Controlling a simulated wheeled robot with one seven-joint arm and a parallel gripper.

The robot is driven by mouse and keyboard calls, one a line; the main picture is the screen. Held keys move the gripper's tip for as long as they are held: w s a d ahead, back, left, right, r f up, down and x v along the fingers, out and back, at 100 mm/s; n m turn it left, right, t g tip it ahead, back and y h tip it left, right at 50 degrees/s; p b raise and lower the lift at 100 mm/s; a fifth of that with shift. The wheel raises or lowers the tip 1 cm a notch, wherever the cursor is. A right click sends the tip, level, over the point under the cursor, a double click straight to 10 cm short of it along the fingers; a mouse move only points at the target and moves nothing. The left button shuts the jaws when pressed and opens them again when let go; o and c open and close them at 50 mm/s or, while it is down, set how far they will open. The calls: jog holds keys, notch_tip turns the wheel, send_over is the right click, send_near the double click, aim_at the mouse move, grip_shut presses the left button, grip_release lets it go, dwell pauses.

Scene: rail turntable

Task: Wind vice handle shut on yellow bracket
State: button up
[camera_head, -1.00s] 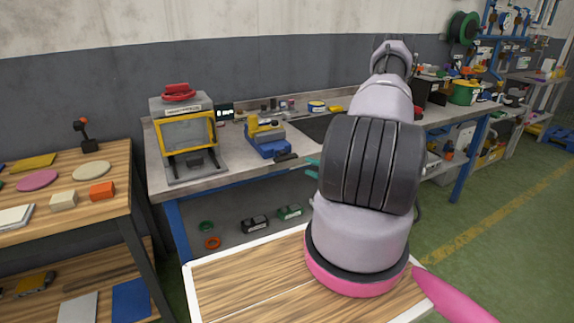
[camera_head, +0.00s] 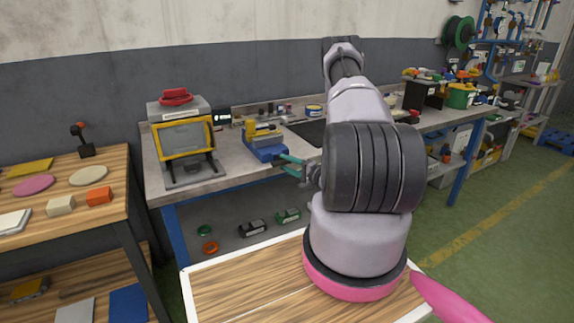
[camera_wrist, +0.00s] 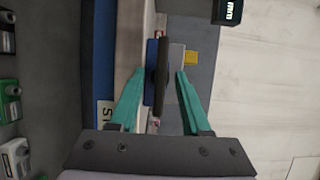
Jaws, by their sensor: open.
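The blue vice (camera_head: 268,152) stands at the front edge of the grey workbench, with the yellow bracket (camera_head: 264,129) at its top. In the wrist view the bracket (camera_wrist: 190,58) is a small yellow patch beyond the vice's grey metal. The dark vice handle (camera_wrist: 163,68) runs lengthwise as a bar between my green fingers. My gripper (camera_wrist: 158,84) is open, one finger on each side of the handle. Contact with it cannot be made out. In the head view my gripper (camera_head: 283,163) is at the vice's front, where the handle is hard to see.
A yellow-framed machine (camera_head: 186,140) stands left of the vice on the workbench (camera_head: 228,178). A wooden table (camera_head: 110,165) with blocks and discs is at the left. Dark and green items lie on the shelf below the bench. The wall is behind.

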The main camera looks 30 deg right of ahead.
grip_shut()
